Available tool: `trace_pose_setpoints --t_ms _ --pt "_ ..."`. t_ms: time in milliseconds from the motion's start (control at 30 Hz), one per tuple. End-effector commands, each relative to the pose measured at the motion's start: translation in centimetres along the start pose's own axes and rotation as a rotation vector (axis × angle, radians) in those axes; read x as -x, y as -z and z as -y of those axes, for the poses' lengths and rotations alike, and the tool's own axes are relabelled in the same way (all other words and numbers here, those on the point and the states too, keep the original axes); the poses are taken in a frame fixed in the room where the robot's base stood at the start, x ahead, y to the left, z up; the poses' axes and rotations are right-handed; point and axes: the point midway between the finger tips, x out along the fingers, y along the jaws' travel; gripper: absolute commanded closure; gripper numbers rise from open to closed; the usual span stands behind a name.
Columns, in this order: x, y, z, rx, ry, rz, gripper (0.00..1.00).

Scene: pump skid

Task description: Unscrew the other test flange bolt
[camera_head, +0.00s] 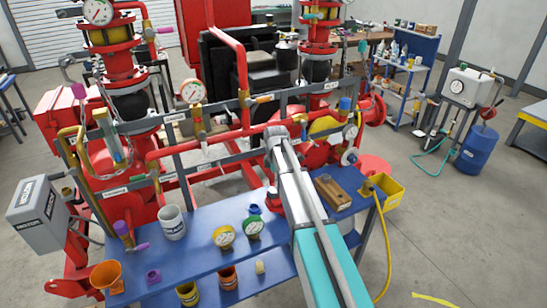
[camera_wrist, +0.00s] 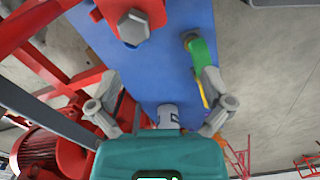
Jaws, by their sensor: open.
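In the wrist view, a red flange piece (camera_wrist: 110,10) stands at the top edge over the blue bench. A grey hex bolt head (camera_wrist: 133,28) faces me on it. My gripper (camera_wrist: 158,90) is open and empty, with its two grey fingers spread wide below the bolt in the picture. The fingers are apart from the bolt. In the head view my arm reaches over the bench and hides part of a red piece (camera_head: 271,201) beside it. The bolt and the fingertips cannot be made out in that view.
The blue bench (camera_head: 200,262) bears a white mug (camera_head: 172,222), a yellow gauge (camera_head: 223,237), a green gauge (camera_head: 252,227) and a wooden block (camera_head: 332,192). The green gauge (camera_wrist: 202,55) is near my right finger in the wrist view. Red pipework (camera_head: 220,140) stands behind.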

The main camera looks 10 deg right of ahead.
Motion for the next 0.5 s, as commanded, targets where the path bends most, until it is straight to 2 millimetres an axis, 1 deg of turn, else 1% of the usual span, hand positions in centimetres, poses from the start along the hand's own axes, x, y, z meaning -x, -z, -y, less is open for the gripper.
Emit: trace_pose_setpoints --t_ms 33,100,200,300,500 --pt "1.3 0.1 -1.5 0.050 0.000 0.000 0.00" --pt "1.9 0.2 -2.5 0.115 0.000 0.000 0.00" --pt "2.5 0.2 -3.4 0.181 0.000 0.000 0.00" --pt "2.6 0.3 -3.8 0.215 0.000 0.000 0.00" --pt "2.5 0.3 -3.8 0.226 0.000 0.000 0.00"
